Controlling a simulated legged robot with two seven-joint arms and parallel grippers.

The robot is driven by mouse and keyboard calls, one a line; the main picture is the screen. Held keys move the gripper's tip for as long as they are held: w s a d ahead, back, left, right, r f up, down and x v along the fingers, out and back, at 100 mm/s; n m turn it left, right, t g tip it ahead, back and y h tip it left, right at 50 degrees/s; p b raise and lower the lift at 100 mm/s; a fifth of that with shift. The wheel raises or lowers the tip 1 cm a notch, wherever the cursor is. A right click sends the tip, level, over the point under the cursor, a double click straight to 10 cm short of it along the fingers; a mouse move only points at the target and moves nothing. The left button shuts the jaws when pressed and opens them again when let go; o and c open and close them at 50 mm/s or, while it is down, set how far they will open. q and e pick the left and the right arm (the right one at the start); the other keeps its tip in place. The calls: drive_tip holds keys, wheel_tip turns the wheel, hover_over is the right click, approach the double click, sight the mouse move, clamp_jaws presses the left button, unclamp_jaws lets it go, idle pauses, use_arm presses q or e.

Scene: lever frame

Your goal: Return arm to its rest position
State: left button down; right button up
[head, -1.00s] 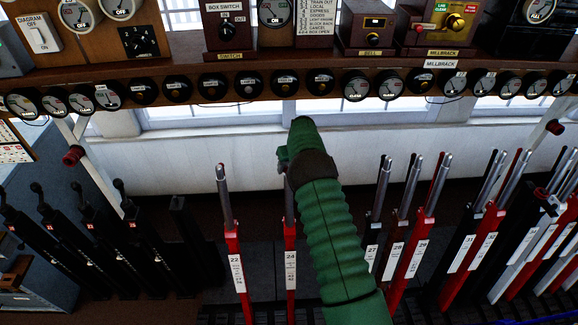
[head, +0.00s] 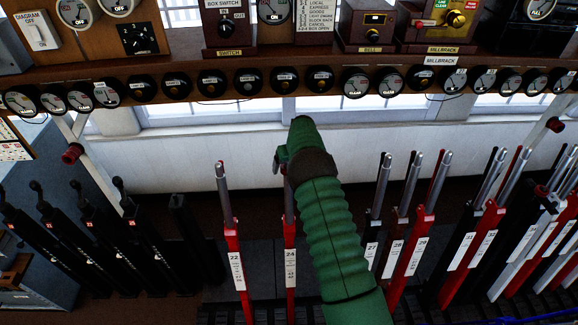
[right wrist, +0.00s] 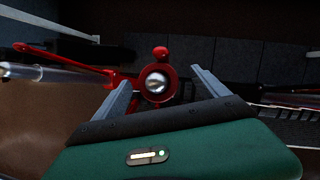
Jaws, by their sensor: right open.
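My right arm is green and reaches up the middle of the head view to its gripper (head: 281,160), which is at the top of red lever 24 (head: 290,272). The upper end of that lever is partly hidden behind the gripper. In the right wrist view my right gripper (right wrist: 160,78) is open. Its two grey fingers stand apart on either side of a lever seen end-on, with a round silver tip (right wrist: 156,87) and red around it. I cannot tell whether either finger touches it. My left gripper is not in view.
Red lever 22 (head: 233,260) stands to the left of lever 24. Levers 27 (head: 370,255), 28 and 29 stand close on the right. Black levers (head: 90,235) are at far left. A wooden shelf (head: 330,105) with dials and instruments runs across above.

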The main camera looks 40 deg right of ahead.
drive_tip(key=shift+r, duration=0.15)
idle(0.5)
drive_tip(key=shift+p+v, duration=0.95)
drive_tip(key=shift+v, duration=0.3)
drive_tip(key=p+v, duration=0.1)
drive_tip(key=v, duration=0.2)
drive_tip(key=shift+r+p, duration=0.1)
drive_tip(key=shift+p, duration=0.2)
drive_tip(key=shift+v, duration=1.55)
drive_tip(key=shift+s, duration=0.1)
drive_tip(key=b+v, duration=0.6)
drive_tip(key=v, duration=1)
drive_tip(key=shift+s+r, duration=0.2)
drive_tip(key=shift+r, duration=0.1)
drive_tip(key=shift+d, duration=0.1)
